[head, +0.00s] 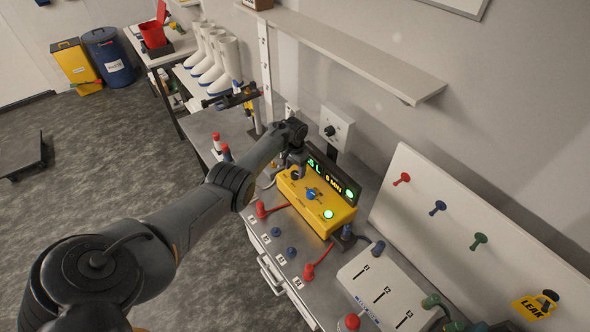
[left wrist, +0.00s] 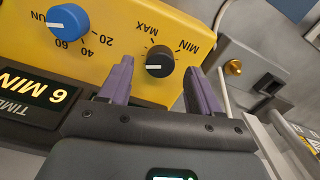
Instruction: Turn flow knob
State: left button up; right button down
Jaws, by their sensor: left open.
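The flow knob, a small black dial with a white pointer line and MIN and MAX marks, shows in the left wrist view (left wrist: 159,61) on the face of a yellow control box (left wrist: 190,20). The box also shows in the head view (head: 338,216). My left gripper (left wrist: 160,70) is open, with one purple finger on each side of the knob in the picture. Contact between fingers and knob cannot be told. In the head view my left gripper (head: 297,158) is at the box's far left end, partly hiding the knob. My right gripper is not in view.
A blue timer knob (left wrist: 68,21) sits beside the flow knob, near a black display (left wrist: 40,98) reading 6 MIN. A lit green button (head: 328,214) is on the box. A brass knob (left wrist: 233,67) on a grey part lies close by. A wall shelf (head: 350,50) hangs above the bench.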

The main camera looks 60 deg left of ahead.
aim_at(294, 174)
pick_arm(q)
notch_tip(294, 174, up, 9)
jog(key=p, duration=0.2)
jog(key=shift+f, duration=0.15)
dwell(0.4)
jog(key=s+d+f+m+t+y+p, duration=0.15)
jog(key=s+d, duration=0.45)
jog(key=d, duration=0.6)
jog(key=s+d+f+m+y+p, duration=0.25)
jog(key=s+d, duration=0.35)
jog(key=d, duration=0.5)
jog(key=s+d+r+t+h, duration=0.1)
jog(key=s+d+r+h, duration=0.1)
jog(key=s+d+r, duration=0.3)
jog(key=s+d+r+m+t+h+p, duration=0.1)
jog(key=s+d+r+h, duration=0.1)
jog(key=s+d+r, duration=0.3)
jog(key=s+d, duration=0.4)
jog(key=d, duration=0.3)
jog(key=shift+d, duration=0.2)
jog(key=shift+s+r, duration=0.1)
